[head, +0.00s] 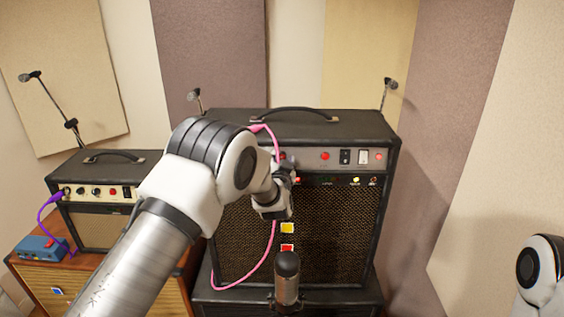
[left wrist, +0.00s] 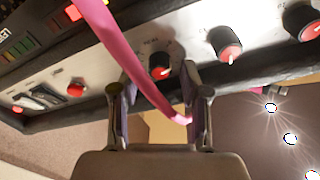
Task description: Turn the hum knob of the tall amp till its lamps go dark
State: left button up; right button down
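The tall amp (head: 330,128) stands upright in the middle of the head view. My left gripper (head: 284,180) is at the left part of its control panel and hides some knobs there. In the left wrist view the fingers of my left gripper (left wrist: 158,85) are apart, one on each side of a red-faced knob (left wrist: 159,68), with gaps showing. I cannot read this knob's label. A pink cable (left wrist: 115,45) crosses between the camera and the panel, passing between the fingers. A red lamp (left wrist: 73,13) glows beside the coloured marks. My right gripper is out of view.
More knobs (left wrist: 228,45) sit beside the gripped-at one. A microphone (head: 287,275) stands before the tall amp. The pink cable (head: 262,268) hangs down its front. A small amp (head: 97,233) and a blue pedal (head: 40,248) are at the left.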

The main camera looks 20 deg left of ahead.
pick_arm(q)
jog(key=v, duration=1.2)
dwell(0.5)
